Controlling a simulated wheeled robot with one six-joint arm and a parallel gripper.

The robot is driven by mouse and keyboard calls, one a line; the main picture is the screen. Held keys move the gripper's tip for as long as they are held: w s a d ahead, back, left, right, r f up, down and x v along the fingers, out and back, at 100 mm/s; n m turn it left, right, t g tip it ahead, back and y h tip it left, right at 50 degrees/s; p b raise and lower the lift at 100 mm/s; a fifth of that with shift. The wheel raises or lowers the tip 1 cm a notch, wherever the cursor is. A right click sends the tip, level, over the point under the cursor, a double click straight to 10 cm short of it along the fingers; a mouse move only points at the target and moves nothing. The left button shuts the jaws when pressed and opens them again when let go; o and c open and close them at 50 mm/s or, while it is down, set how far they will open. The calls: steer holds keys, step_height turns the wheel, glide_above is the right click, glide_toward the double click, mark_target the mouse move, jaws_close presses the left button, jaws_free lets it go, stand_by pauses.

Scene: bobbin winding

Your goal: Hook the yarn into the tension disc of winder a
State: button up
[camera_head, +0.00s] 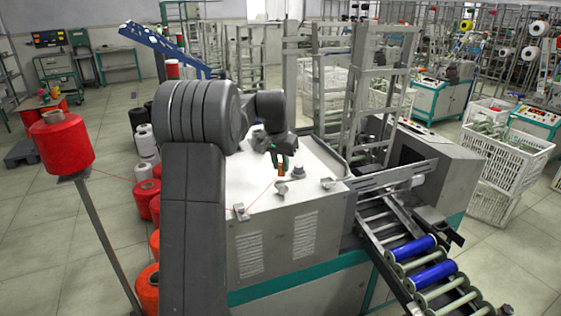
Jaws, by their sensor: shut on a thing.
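My gripper (279,160) is above the white top of the winder (285,228), pointing down, small and partly hidden by my arm. It is shut on the red yarn, whose thin line (257,194) rises from a small metal guide (240,212) at the top's front left edge toward the fingers. A small orange-brown piece (282,170) shows at the fingertips; I cannot tell what it is. Small metal fittings (282,188) sit just below the gripper, apparently the tension disc. Whether the yarn touches them is too small to tell. A red yarn cone (62,145) stands on a post at left.
Another small metal fitting (327,184) is to the right on the top. Metal racks (352,100) stand behind it. A roller chute with blue bobbins (433,273) slopes down at front right. Red and white cones (146,285) line the floor at left.

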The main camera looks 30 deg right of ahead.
mark_target(284, 175)
steer(key=shift+s+f+b, duration=0.1)
steer(key=shift+f+b, duration=1)
steer(key=shift+f, duration=0.8)
steer(key=shift+d+r, duration=0.1)
steer(key=shift+d+p, duration=0.45)
steer(key=shift+s+d+p, duration=0.25)
steer(key=shift+d+p, duration=0.25)
steer(key=shift+d, duration=0.45)
steer(key=shift+s+d+p, duration=0.2)
steer(key=shift+d+p, duration=0.3)
steer(key=shift+d, duration=0.45)
steer(key=shift+r, duration=0.15)
